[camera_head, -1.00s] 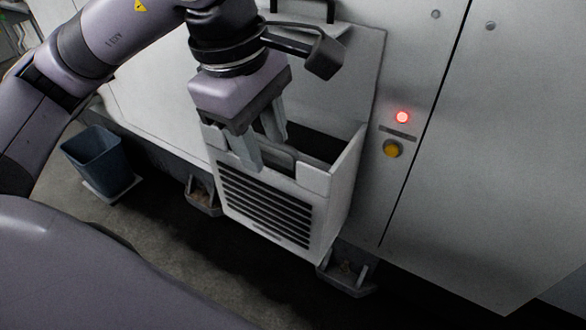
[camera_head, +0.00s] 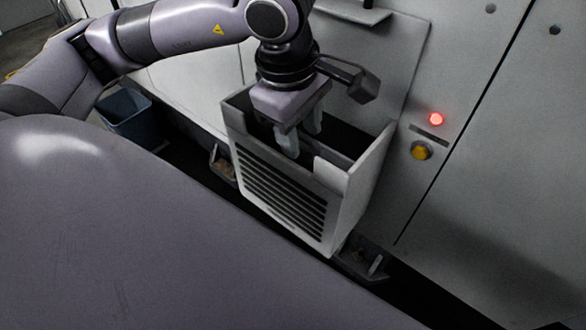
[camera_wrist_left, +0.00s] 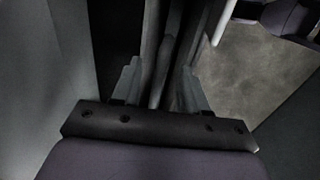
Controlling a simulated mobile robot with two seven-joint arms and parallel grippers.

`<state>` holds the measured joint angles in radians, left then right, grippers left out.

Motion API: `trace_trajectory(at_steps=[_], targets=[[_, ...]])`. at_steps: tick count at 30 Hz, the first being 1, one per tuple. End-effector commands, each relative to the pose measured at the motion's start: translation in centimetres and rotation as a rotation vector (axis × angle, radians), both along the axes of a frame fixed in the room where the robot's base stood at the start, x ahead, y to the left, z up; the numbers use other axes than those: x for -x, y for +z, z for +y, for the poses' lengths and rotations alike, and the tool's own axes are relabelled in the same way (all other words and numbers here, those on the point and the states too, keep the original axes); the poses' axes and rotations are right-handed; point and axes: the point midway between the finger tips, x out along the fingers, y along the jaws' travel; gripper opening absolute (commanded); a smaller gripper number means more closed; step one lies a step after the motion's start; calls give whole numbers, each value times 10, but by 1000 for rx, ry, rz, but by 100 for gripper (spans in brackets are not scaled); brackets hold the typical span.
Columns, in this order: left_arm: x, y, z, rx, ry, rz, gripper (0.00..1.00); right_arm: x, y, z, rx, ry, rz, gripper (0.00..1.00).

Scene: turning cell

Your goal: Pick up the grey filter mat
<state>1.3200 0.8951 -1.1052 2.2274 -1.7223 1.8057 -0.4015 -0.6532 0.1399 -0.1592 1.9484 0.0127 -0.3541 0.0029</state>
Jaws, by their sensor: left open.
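My left gripper (camera_head: 301,142) is open and points down into the open top of a light grey louvred box (camera_head: 345,190) on the machine's side. Its fingers are inside the box opening, close behind the front wall. The grey filter mat (camera_wrist_left: 164,62) appears as a thin upright sheet between the two fingers in the left wrist view, where the gripper (camera_wrist_left: 158,88) also shows. I cannot tell whether the fingers touch it. In the head view the mat is mostly hidden by the gripper and the front wall. My right gripper is not in view.
The box walls stand close around the fingers. A lit red lamp (camera_head: 436,119) and a yellow knob (camera_head: 422,151) are on the machine panel to the right. A blue bin (camera_head: 131,118) stands on the floor at left. Machine feet (camera_head: 362,262) stick out below the box.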

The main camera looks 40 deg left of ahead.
Motion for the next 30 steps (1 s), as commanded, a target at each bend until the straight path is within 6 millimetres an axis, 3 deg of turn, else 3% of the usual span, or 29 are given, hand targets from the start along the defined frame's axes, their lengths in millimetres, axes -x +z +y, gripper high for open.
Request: trace_trajectory(at_steps=[5,6,9,23,30], targets=[[0,0,0,0,0,0,40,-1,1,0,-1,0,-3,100],[0,0,0,0,0,0,27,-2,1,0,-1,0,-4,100],[0,0,0,0,0,0,0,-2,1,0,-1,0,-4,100],[0,5,0,2,0,-2,0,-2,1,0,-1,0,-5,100],[-1,34,-1,2,0,-4,0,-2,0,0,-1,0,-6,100]])
